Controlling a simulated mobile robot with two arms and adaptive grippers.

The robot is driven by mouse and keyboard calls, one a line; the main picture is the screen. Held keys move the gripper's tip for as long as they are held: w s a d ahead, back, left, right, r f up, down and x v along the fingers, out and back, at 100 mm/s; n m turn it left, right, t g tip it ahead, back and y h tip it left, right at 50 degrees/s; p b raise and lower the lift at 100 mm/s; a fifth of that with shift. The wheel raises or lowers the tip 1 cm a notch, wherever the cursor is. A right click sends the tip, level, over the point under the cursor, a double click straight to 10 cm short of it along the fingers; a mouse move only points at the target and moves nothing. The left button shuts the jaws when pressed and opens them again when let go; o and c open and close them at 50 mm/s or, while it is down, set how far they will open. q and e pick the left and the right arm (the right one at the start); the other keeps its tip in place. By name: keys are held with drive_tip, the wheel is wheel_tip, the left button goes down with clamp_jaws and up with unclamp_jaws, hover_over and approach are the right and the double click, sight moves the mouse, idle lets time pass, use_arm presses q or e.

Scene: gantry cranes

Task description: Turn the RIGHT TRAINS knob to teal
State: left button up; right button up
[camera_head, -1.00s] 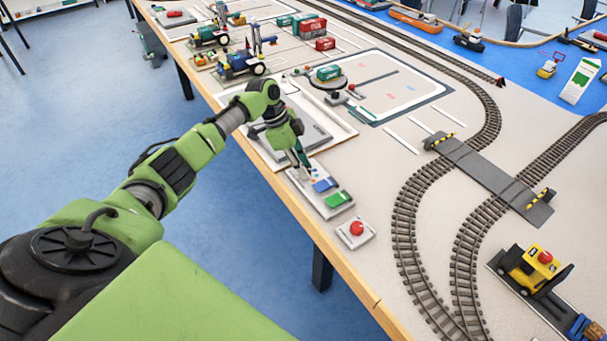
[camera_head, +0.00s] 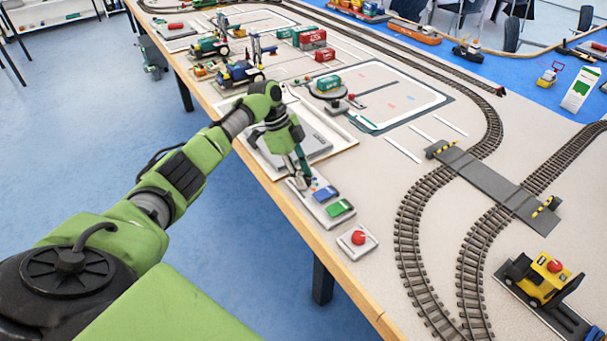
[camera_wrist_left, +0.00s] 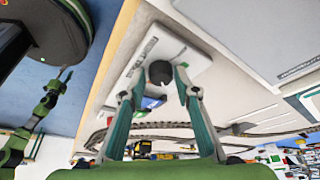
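A round black knob (camera_wrist_left: 160,73) stands on a white control panel (camera_wrist_left: 190,62) in the left wrist view. Lettering on the panel is too blurred to read, and I see no clear teal mark. My left gripper (camera_wrist_left: 158,82) is open, with one finger on each side of the knob and a small gap showing. In the head view my left gripper (camera_head: 302,183) points down at the panel's far end and hides the knob. A blue button (camera_head: 325,194) and a green button (camera_head: 340,208) sit nearer. My right arm's end (camera_wrist_left: 62,82) seems to show small in the wrist view.
A red button on a white base (camera_head: 358,238) stands nearer on the table. A grey tray (camera_head: 315,140) lies beyond the panel. Curved train tracks (camera_head: 412,215) and a grey crossing (camera_head: 490,182) lie to the right. The wooden table edge (camera_head: 300,228) runs close to the panel.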

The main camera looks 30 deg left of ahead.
use_arm(q)
drive_tip(key=shift+a+r, duration=0.1)
drive_tip(key=shift+r, duration=0.1)
drive_tip(key=v, duration=1.1)
drive_tip(key=shift+s+a+r, duration=0.1)
drive_tip(key=shift+a+r, duration=0.1)
drive_tip(key=shift+r, duration=0.05)
drive_tip(key=shift+f, duration=0.1)
